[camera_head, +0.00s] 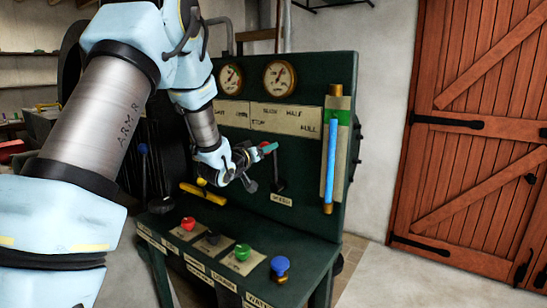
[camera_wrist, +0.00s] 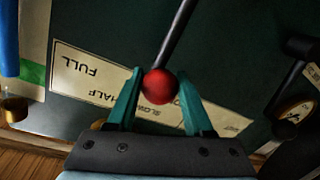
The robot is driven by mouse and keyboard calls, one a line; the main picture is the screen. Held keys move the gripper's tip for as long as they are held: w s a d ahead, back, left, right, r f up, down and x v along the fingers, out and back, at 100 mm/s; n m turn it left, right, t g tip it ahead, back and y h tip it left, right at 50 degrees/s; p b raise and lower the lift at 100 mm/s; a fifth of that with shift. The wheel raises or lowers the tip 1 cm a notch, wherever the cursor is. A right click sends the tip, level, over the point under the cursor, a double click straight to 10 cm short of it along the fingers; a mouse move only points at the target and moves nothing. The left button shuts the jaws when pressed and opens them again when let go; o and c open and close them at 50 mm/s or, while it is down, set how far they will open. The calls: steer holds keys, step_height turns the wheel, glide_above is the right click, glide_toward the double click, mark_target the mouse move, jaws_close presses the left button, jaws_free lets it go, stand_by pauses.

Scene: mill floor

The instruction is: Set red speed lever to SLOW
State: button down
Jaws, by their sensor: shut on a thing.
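The red speed lever has a round red knob (camera_wrist: 160,86) on a dark rod (camera_wrist: 178,38), seen in the wrist view. My gripper (camera_wrist: 160,80) has its green fingers on both sides of the knob and is shut on it. In the head view my gripper (camera_head: 267,148) is at the lever's top, and the dark lever shaft (camera_head: 277,174) stands nearly upright above a small label. The cream scale plate (camera_head: 285,118) reads STOP, SLOW, HALF and FULL. In the wrist view the plate (camera_wrist: 70,62) appears upside down behind the fingers, partly hidden.
The green panel (camera_head: 235,55) carries two gauges (camera_head: 279,78) and a blue sight tube (camera_head: 331,150). A yellow handle (camera_head: 203,195) is left of the lever. Red, green and blue knobs (camera_head: 281,267) stand on the desk below. A wooden door (camera_head: 480,130) is at right.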

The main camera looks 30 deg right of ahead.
steer(key=shift+w+a+f+n, duration=0.1)
steer(key=shift+w+a+n, duration=0.15)
steer(key=shift+w+n, duration=0.2)
steer(key=shift+w+a+n, duration=0.25)
steer(key=shift+w+n, duration=0.1)
steer(key=shift+w, duration=0.2)
steer(key=shift+c, duration=1.5)
jaws_free()
steer(key=b+v, duration=0.3)
steer(key=v, duration=0.7)
steer(key=shift+s+a+b, duration=0.25)
steer(key=shift+a+b, duration=0.1)
